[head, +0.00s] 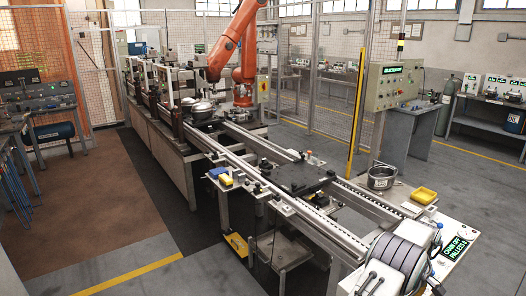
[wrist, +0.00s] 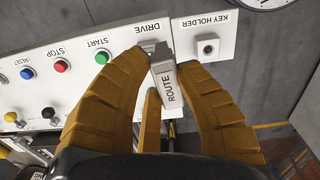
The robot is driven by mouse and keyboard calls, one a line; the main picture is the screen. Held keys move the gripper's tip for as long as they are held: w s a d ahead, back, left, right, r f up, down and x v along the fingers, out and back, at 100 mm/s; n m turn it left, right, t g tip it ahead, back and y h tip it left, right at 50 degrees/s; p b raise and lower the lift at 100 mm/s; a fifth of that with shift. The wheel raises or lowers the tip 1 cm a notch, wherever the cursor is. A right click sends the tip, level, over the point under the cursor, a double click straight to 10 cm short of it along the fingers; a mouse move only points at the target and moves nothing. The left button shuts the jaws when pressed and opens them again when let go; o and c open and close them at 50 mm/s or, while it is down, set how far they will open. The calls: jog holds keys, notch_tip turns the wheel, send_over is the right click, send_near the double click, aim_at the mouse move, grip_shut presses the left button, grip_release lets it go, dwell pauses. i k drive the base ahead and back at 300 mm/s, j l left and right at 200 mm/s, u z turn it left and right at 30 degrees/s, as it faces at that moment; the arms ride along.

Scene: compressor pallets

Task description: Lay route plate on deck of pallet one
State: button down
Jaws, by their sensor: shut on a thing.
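In the wrist view, my gripper (wrist: 165,62) has its yellow fingers closed around a narrow grey plate marked ROUTE (wrist: 168,88). The plate's far end lies in front of a white control panel, between the DRIVE and KEY HOLDER labels; I cannot tell whether it touches the panel. My gripper and the plate cannot be made out in the head view. There, a dark flat pallet (head: 300,177) sits across the conveyor rails, its deck looking mostly bare. No number on it can be read, so I cannot tell if it is pallet one.
The panel carries a green START button (wrist: 102,57), a red STOP button (wrist: 59,66) and an empty-looking key holder (wrist: 207,46). In the head view, an orange robot arm (head: 232,45) stands behind the conveyor.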

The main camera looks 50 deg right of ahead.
aim_at(287, 179)
jog(key=i+l+z, duration=0.15)
jog(key=i+z, duration=0.2)
jog(key=i, duration=0.15)
jog(key=i+z, duration=0.35)
jog(key=i+j+z, duration=0.15)
jog(key=i+z, duration=0.2)
jog(key=i, duration=0.25)
jog(key=i+l+z, duration=0.2)
jog(key=i+z, duration=0.2)
jog(key=i, duration=0.15)
jog(key=i+z, duration=0.45)
jog(key=i+j+z, duration=0.15)
jog(key=i+z, duration=0.25)
jog(key=i, duration=0.25)
jog(key=i+z, duration=0.1)
jog(key=i, duration=0.25)
